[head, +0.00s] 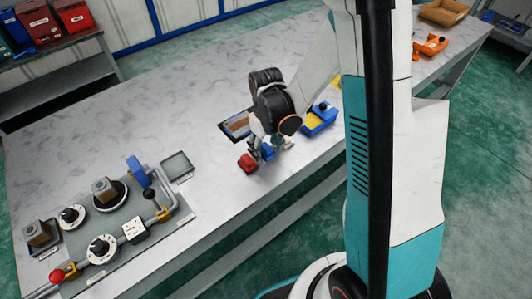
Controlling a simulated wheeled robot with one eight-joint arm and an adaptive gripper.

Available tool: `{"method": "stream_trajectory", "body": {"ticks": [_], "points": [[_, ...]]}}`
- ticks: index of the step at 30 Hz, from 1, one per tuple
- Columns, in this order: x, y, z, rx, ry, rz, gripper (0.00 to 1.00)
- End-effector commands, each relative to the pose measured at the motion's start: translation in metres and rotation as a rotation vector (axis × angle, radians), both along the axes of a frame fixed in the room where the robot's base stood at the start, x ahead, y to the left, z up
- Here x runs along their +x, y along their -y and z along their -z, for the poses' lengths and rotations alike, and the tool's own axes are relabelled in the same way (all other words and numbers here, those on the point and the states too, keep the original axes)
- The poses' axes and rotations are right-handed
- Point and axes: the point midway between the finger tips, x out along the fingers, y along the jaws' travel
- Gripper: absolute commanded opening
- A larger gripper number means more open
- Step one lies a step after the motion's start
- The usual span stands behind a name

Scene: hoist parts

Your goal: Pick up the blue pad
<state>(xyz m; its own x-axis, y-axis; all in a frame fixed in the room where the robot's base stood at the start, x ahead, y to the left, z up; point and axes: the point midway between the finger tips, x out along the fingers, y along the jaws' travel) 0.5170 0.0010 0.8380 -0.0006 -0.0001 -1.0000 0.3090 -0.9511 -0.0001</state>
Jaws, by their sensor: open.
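A small blue piece (268,153), which looks like the blue pad, is on the grey marbled table (200,104) near its front edge. My gripper (266,149) points down at it, with its fingers around or just above it. The gripper is open. The arm and fingers hide part of the blue piece, and I cannot tell whether a finger touches it. A red block (247,163) lies just left of the gripper, close to a finger.
A blue tray (320,120) with yellow inside stands right of the gripper. A dark-framed picture panel (236,125) lies behind it. On the left, a grey board (105,225) carries knobs, a pipe and an upright blue part (137,170). The table's middle left is clear.

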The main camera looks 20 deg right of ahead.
Motion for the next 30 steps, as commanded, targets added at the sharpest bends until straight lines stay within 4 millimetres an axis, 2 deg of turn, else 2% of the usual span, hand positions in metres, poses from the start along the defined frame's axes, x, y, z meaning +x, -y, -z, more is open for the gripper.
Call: {"method": "stream_trajectory", "body": {"ticks": [4, 9, 10, 11, 23, 26, 30], "points": [[0.000, 0.000, -0.001, 0.000, 0.000, 0.000, 0.58], [0.000, 0.000, -0.001, 0.000, 0.000, 0.000, 0.19], [0.000, 0.000, -0.001, 0.000, 0.000, 0.000, 0.12], [0.000, 0.000, -0.001, 0.000, 0.000, 0.000, 0.10], [-0.001, 0.000, -0.003, 0.000, -0.001, 0.000, 0.10], [-0.001, 0.000, -0.010, 0.000, -0.001, 0.000, 0.10], [-0.001, 0.000, -0.029, 0.000, -0.001, 0.000, 0.10]]}}
